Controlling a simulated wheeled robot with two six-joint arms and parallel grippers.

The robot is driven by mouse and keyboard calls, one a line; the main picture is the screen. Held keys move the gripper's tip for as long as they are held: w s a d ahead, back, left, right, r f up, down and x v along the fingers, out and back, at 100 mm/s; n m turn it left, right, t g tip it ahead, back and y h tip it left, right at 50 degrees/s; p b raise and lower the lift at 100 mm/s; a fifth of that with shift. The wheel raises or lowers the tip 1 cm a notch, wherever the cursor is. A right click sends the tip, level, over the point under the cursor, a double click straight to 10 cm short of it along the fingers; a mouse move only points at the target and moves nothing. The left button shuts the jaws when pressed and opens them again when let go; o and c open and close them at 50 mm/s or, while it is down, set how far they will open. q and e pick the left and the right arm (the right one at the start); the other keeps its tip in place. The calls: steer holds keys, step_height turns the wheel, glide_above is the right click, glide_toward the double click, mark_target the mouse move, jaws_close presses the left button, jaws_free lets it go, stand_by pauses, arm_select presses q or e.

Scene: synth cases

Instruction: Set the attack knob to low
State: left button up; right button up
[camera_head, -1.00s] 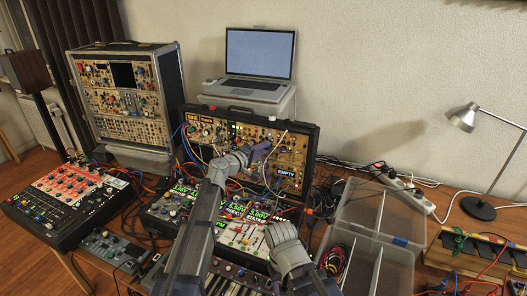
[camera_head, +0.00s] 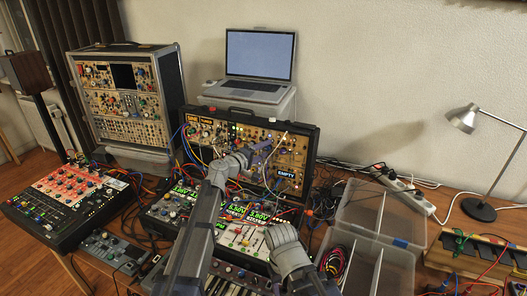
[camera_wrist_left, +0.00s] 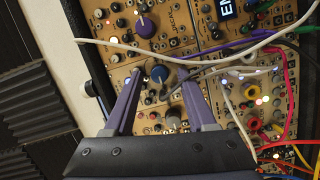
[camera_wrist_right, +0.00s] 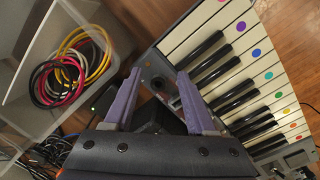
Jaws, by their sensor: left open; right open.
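The upright modular panel (camera_head: 215,133) stands open in its black case at the middle of the head view. My left gripper (camera_head: 268,150) is in front of this panel. In the left wrist view, the open fingers of my left gripper (camera_wrist_left: 160,72) stand either side of a blue knob (camera_wrist_left: 159,74); I cannot tell whether they touch it. My right gripper (camera_wrist_right: 159,72) is open and empty near the keyboard (camera_wrist_right: 225,75).
Patch cables (camera_wrist_left: 230,50) cross the panel close to my left fingers. A clear bin (camera_head: 400,262) with coiled cables (camera_head: 335,262) is right of my right arm. A laptop (camera_head: 258,60) stands behind, a lamp (camera_head: 465,117) at right, a red-topped mixer (camera_head: 70,195) at left.

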arm_select(q)
steer(key=shift+s+a, duration=0.1)
arm_select(e)
steer(key=shift+r+p, duration=0.5)
arm_select(q)
steer(key=f+v, duration=0.1)
steer(key=v, duration=0.6)
steer(key=shift+s+a+r, duration=0.2)
steer(key=shift+s+r, duration=0.05)
steer(key=shift+r, duration=0.3)
